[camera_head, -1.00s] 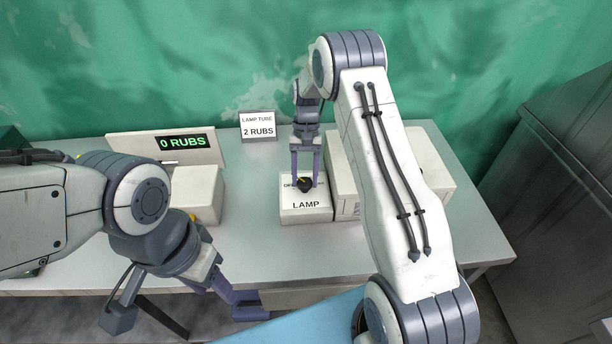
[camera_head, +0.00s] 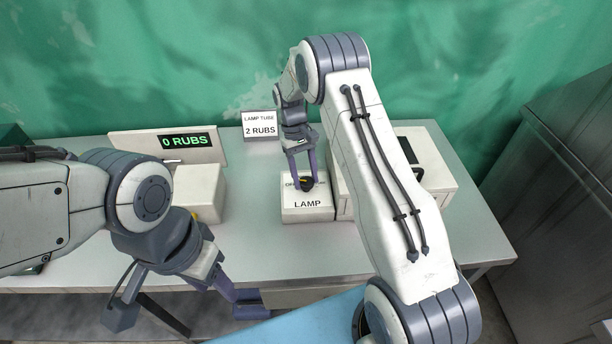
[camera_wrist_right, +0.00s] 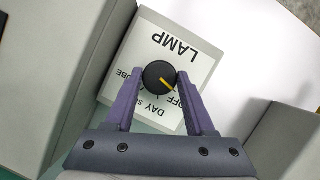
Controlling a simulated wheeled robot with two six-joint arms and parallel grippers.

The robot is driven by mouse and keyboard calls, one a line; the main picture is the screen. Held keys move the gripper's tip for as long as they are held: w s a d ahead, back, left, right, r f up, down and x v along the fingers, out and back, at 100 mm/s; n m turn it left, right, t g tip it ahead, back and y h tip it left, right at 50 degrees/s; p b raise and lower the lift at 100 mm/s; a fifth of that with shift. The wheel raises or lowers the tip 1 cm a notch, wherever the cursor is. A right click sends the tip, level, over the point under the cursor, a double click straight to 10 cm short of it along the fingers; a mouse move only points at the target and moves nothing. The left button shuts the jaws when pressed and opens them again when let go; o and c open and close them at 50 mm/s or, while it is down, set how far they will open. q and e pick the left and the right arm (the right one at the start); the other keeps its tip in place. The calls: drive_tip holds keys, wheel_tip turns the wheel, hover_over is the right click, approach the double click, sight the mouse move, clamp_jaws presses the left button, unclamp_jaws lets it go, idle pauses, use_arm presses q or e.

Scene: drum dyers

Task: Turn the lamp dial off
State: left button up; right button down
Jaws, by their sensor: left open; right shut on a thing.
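The lamp box (camera_head: 307,215) is a small white block on the table with a black dial (camera_head: 307,184) on its top. In the right wrist view the dial (camera_wrist_right: 157,73) has a yellow pointer line aimed at the OFF lettering, with DAY and other partly covered marks beside it. My right gripper (camera_head: 305,183) reaches down onto the dial. In the wrist view its fingers (camera_wrist_right: 158,78) are on both sides of the dial and shut on it. My left gripper (camera_head: 185,312) is open and empty, low at the table's front edge, away from the lamp box.
A panel reading 0 RUBS (camera_head: 125,147) stands behind a pale block (camera_head: 200,190) on the left. A sign reading LAMP TUBE 2 RUBS (camera_head: 261,125) stands at the back. A larger white box (camera_head: 440,180) is close on the lamp box's right.

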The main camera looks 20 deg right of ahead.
idle(0.3)
drive_tip(key=shift+c, duration=1.3)
unclamp_jaws()
drive_tip(key=b+v, duration=0.2)
drive_tip(key=v, duration=0.8)
drive_tip(key=shift+r, duration=0.2)
drive_tip(key=shift+w, duration=0.1)
